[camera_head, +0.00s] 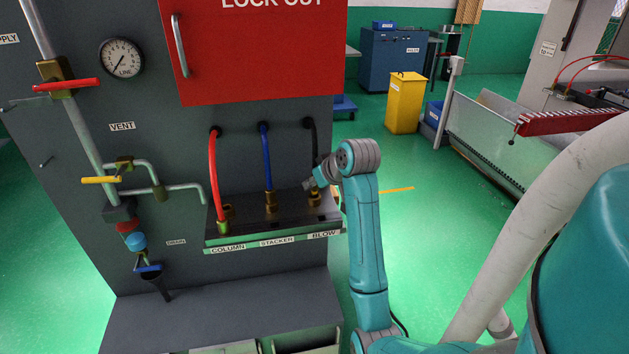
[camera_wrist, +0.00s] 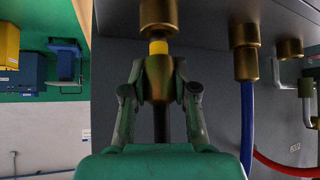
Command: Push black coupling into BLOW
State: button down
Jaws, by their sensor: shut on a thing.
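The black hose (camera_head: 314,137) comes out of the dark panel and runs down to my gripper (camera_head: 314,184) at the right end of the outlet row. In the wrist view my gripper (camera_wrist: 159,90) is shut on the brass black coupling (camera_wrist: 156,78), with the black hose (camera_wrist: 161,125) behind it. The coupling lines up with the brass BLOW socket (camera_wrist: 158,14). A yellow band (camera_wrist: 158,47) shows between the coupling and the socket. The BLOW label (camera_head: 324,234) is below the socket. In the head view the gripper partly hides the coupling.
The blue hose (camera_head: 267,160) stands at the STACKER outlet, and its brass fitting (camera_wrist: 245,62) shows beside my gripper in the wrist view. The red hose (camera_head: 213,175) is at COLUMN. Floor (camera_head: 440,230) to the right is clear.

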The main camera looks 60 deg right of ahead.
jog(key=shift+a+f, duration=0.1)
jog(key=shift+f, duration=1.15)
jog(key=c, duration=0.8)
grip_release()
jog(key=shift+c, duration=0.2)
jog(key=shift+r, duration=0.1)
jog(key=shift+r, duration=0.15)
jog(key=shift+s+r, duration=0.2)
jog(key=shift+r, duration=0.1)
jog(key=v, duration=0.6)
jog(key=shift+s+a, duration=0.15)
jog(key=shift+s, duration=0.05)
jog(key=shift+s+r, duration=0.1)
jog(key=shift+r, duration=0.05)
